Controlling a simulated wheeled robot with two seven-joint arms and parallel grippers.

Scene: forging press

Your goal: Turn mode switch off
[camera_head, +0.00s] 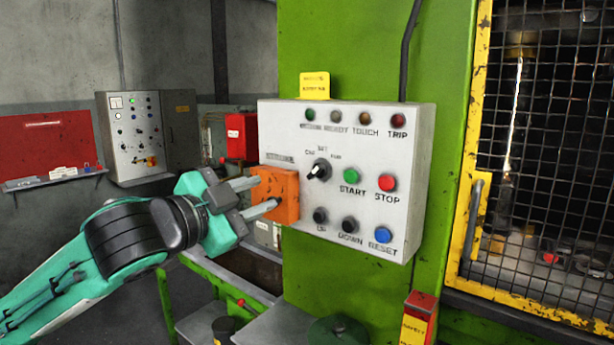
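A white control panel (345,225) is fixed to the front of the green press. A black rotary switch (319,171) with a white pointer sits in its upper middle, with small position labels around it. The pointer is tilted toward the lower left. An orange block (288,188) is on the panel's left side, below a small grey label. My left gripper (268,192) is in front of this block, left of the rotary switch. Its two fingers are apart, with a gap between them. Whether they touch the block is unclear. My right gripper is not in view.
Green START (351,175), red STOP (387,183) and blue RESET (383,235) buttons sit right of the rotary switch. Black buttons (320,215) are below it. A yellow-framed mesh guard (545,130) stands at right. A red-and-yellow box (418,318) is below the panel.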

